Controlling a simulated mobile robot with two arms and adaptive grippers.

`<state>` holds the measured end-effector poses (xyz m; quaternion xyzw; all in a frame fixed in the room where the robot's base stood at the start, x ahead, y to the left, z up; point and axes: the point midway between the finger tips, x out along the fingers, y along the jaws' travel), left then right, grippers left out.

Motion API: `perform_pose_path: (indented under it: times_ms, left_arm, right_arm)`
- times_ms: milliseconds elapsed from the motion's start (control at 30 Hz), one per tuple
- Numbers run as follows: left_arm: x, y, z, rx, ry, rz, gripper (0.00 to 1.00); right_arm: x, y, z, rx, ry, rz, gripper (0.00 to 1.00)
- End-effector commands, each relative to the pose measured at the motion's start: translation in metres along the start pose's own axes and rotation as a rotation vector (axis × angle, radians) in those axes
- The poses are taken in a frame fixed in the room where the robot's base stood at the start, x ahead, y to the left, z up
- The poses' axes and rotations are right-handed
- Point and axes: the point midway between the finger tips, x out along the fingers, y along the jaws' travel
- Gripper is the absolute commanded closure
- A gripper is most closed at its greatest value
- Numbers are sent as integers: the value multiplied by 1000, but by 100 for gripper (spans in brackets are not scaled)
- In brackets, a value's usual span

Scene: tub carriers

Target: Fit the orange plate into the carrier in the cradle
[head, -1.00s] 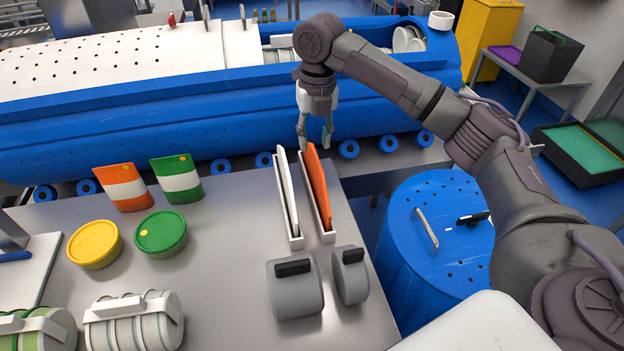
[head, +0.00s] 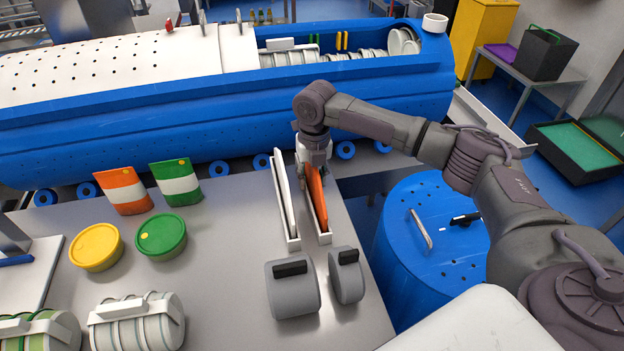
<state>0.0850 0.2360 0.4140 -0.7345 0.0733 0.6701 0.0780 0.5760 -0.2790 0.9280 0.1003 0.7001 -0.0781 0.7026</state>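The orange plate (head: 318,198) stands on edge in a narrow white rack (head: 326,238) on the steel table. My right gripper (head: 314,176) points down at the plate's far end, with its fingers close to the plate's top edge. The fingers are small and partly hidden, so I cannot tell whether they grip it. Two banded round carriers with white top bars stand at the lower left: a white one (head: 138,326) and a green one (head: 50,336) cut by the frame edge. I cannot make out which stands in a cradle. My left gripper is not in view.
A white plate (head: 286,195) stands in a second rack beside the orange one. Two grey blocks with black handles (head: 292,290) stand in front. Yellow (head: 95,246) and green (head: 161,238) round tubs are at left. A long blue vessel (head: 110,140) lies behind the table.

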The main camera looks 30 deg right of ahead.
Motion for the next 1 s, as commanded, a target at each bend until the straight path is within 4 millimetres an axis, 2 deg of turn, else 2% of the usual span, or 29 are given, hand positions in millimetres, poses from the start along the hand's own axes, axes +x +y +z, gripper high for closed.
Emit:
perform_pose_path:
  times_ms: [100, 133, 333, 800, 933, 1000]
  left_arm:
    - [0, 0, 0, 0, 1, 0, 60]
    - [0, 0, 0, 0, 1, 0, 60]
    - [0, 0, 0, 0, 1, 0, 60]
    - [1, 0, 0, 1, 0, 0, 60]
    - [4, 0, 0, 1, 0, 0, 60]
    - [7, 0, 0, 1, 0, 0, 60]
  right_arm:
    - [0, 0, 0, 0, 0, 0, 62]
    - [0, 0, 0, 0, 0, 0, 66]
    - [0, 0, 0, 0, 0, 0, 99]
    - [-2, 0, 1, 0, -2, 1, 100]
    - [-12, 1, 1, 1, -4, 2, 100]
    - [-23, 1, 1, 0, -6, 3, 100]
